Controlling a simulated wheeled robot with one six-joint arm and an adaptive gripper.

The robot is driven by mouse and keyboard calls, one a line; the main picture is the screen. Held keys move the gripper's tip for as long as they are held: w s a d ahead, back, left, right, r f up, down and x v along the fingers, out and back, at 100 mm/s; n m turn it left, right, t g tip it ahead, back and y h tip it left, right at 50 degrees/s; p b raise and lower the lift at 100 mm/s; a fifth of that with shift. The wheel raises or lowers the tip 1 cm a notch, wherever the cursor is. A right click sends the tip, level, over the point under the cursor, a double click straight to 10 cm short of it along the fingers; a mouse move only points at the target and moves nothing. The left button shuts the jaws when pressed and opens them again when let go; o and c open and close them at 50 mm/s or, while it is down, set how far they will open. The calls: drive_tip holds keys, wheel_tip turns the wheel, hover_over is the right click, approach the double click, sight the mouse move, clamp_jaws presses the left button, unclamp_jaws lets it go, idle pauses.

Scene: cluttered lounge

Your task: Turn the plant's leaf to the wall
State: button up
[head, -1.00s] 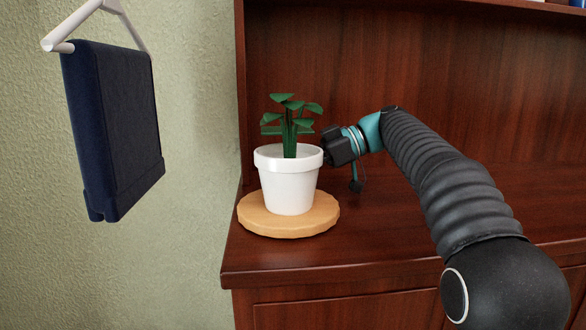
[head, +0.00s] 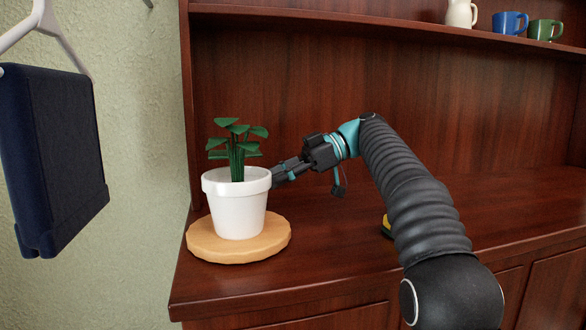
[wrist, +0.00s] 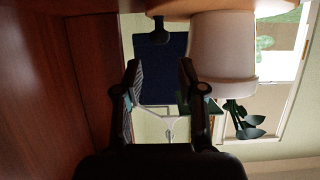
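The plant has dark green leaves (head: 237,130) and stands upright in a white pot (head: 238,215). The pot sits on a round light wooden board (head: 212,253) near the cabinet's left end. In the head view my gripper (head: 278,174) is at the pot's right side, its fingertips close to the rim; contact cannot be told. In the wrist view, which is upside down, my gripper (wrist: 162,88) is open with nothing between its fingers. The pot (wrist: 222,50) and leaves (wrist: 242,120) are there, outside the right-hand finger.
A dark blue cloth-like item (head: 55,150) hangs from a white hanger (head: 45,20) against the green wall (head: 135,130) at left. A yellow and black object (head: 387,226) is partly hidden behind my arm. Mugs (head: 510,22) stand on the upper shelf.

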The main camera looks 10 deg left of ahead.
drive_tip(key=shift+v, duration=2.3)
drive_tip(key=shift+s, duration=0.1)
